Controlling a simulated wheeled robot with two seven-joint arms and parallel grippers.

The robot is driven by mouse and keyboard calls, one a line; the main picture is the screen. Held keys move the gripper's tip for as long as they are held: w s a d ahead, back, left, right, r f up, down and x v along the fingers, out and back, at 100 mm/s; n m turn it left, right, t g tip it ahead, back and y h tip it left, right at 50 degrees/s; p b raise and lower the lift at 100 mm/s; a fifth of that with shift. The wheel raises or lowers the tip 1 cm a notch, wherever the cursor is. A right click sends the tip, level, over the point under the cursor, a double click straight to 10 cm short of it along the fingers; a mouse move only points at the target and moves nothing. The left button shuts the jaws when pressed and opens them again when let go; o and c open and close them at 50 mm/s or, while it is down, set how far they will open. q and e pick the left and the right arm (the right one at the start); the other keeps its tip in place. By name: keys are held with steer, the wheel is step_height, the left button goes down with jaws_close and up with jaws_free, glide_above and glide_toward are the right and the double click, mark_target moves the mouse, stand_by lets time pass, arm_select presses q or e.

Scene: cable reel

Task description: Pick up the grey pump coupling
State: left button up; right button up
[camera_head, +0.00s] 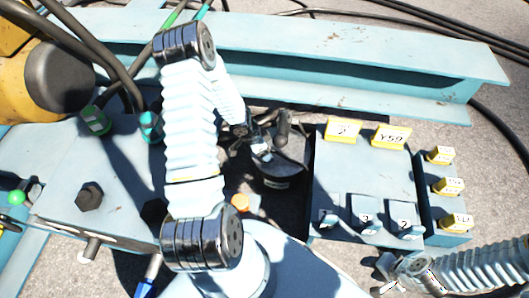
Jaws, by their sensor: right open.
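A dark grey rounded piece (285,172) with a pale mark low on its side lies in the gap left of the valve block; it may be the pump coupling, but I cannot tell for sure. My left gripper (250,146) is over its upper left side, at the end of the pale bellows arm that crosses the middle of the view. Its fingers are small and dark here, so their opening and any contact are unclear. My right gripper (380,278) is at the lower right, open and empty, just below the valve block and apart from the grey piece.
The blue valve block (360,175) carries yellow tags and numbered levers. A long blue beam (350,60) crosses behind. A blue housing (60,160) with hoses and a bolt stands left, beside a yellow machine part (22,80). Grey ground (495,190) is open at the right.

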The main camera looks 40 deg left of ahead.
arm_select(q)
steer(key=c, duration=1.1)
steer(key=shift+o, duration=0.2)
step_height(320, 180, up, 11)
steer(key=p, duration=0.9)
steer(key=shift+f, duration=0.2)
step_height(320, 180, up, 4)
steer(key=p, duration=0.4)
steer(key=shift+r+p, duration=0.25)
steer(key=shift+p, duration=0.15)
